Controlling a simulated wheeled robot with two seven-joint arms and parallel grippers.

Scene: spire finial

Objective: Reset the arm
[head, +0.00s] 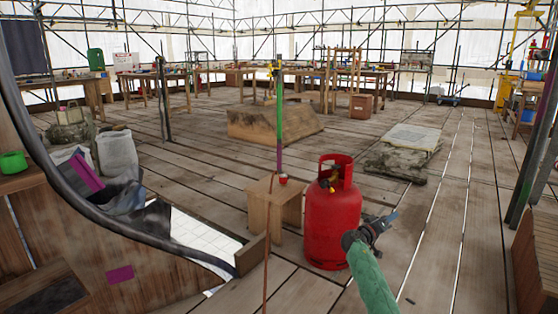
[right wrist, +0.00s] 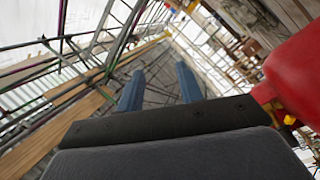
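My right arm, in a green sleeve, comes in from the bottom right of the head view. Its gripper (head: 385,222) stands just right of the red gas cylinder and points away to the right. In the right wrist view the two blue fingers (right wrist: 160,88) are spread apart with nothing between them. The cylinder's red side fills the right edge of that view, close beside the gripper; I cannot tell whether they touch. My left gripper is not in view.
The red gas cylinder (head: 332,222) stands on the plank floor beside a small wooden stool (head: 262,212). A curved dark edge and a floor opening (head: 200,240) lie to the left. A stone slab (head: 408,140) lies farther back. Workbenches line the back. Floor right of the gripper is clear.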

